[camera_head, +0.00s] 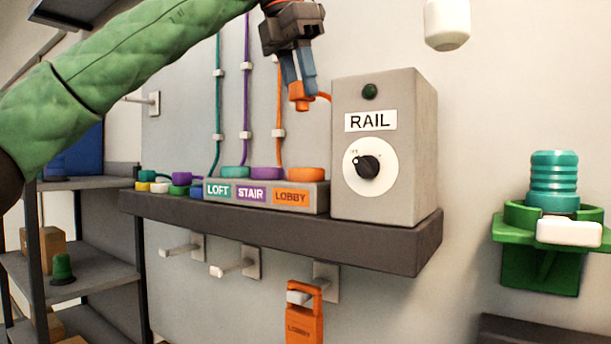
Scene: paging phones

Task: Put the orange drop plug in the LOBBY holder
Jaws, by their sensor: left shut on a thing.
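The orange drop plug (299,98) is between the fingers of my left gripper (298,84), which is shut on it. It is in the air above the holder block, close to the upper left edge of the RAIL box, and apart from the block. A short orange lead runs from it to the right, towards the box. The LOBBY holder (306,174) is an orange round ring at the right end of a grey block, above the orange LOBBY label (291,197). Whether its opening is empty cannot be seen from this angle. My right gripper is not in view.
The RAIL box (385,195) with a black knob stands right beside the LOBBY holder. Teal LOFT (235,172) and purple STAIR (267,173) holders are to the left. An orange LOBBY tag (304,318) hangs below the shelf (385,247). Cords run up the wall behind.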

